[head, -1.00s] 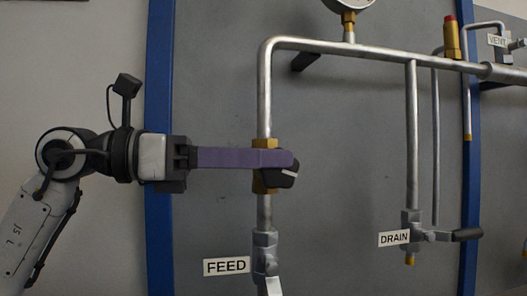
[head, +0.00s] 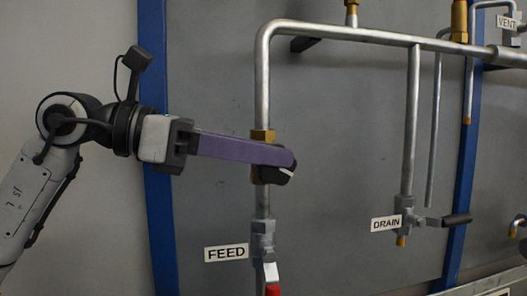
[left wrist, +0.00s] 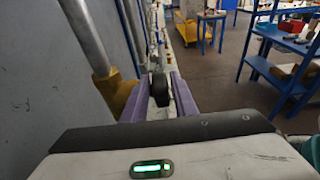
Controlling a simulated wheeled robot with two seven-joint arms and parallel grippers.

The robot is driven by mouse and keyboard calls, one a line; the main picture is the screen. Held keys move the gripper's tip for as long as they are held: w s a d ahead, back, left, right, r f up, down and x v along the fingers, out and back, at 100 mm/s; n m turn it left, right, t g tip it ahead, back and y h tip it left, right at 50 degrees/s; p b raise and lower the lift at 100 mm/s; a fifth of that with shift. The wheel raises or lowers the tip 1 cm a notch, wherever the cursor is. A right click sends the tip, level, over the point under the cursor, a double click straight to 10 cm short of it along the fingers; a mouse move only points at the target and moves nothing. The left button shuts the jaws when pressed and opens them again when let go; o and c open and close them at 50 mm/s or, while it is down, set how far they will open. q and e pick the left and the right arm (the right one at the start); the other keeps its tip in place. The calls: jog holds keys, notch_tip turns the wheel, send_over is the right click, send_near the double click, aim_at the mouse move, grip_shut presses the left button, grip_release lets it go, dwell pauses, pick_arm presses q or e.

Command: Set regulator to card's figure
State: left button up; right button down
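The regulator is a brass body (head: 262,136) on the vertical pipe above the FEED label, with a black knob (head: 272,176) bearing a white mark. My left gripper (head: 284,160) reaches in from the left, its purple finger sloping slightly down to the right and covering part of the knob. In the left wrist view the black knob (left wrist: 160,90) sits between both purple fingers, which appear to touch its sides, and the brass body (left wrist: 117,92) is just left of them. No card with a figure is readable. My right gripper is not in view.
Below the regulator is the FEED valve (head: 263,240) with a red handle (head: 272,289). The DRAIN valve (head: 405,215) with a black lever is at right. A blue post (head: 157,210) stands behind my left wrist. The grey panel between FEED and DRAIN is clear.

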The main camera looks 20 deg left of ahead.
pick_arm(q)
jog(key=shift+a, duration=0.1)
jog(key=v, duration=1)
jog(key=shift+b, duration=0.35)
jog(key=shift+s, duration=0.1)
